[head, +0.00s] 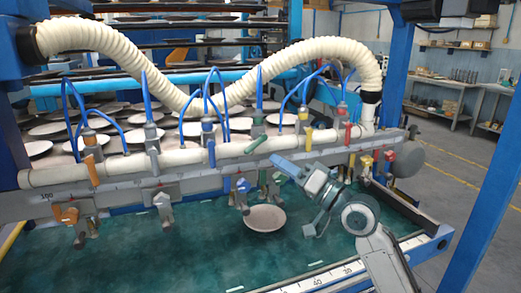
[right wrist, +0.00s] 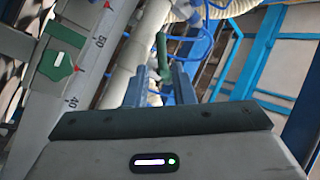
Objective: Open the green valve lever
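The green valve lever (head: 255,144) sits on the white pipe (head: 185,157) near the middle of the head view, tilted up to the right. In the right wrist view the green lever (right wrist: 163,53) stands beyond the fingers, in line with the gap between them. My right gripper (head: 276,161) is just right of and below the lever in the head view. Its blue-grey fingers (right wrist: 160,90) are apart with nothing visibly gripped. Whether a finger touches the lever cannot be told. My left gripper is not in view.
Orange, blue, yellow and red levers line the same pipe. A green clamp (right wrist: 58,60) is on the scaled rail at left in the wrist view. Blue hoses (head: 213,95) and a ribbed white hose (head: 300,52) rise above. A round plate (head: 265,218) lies on the green bed below.

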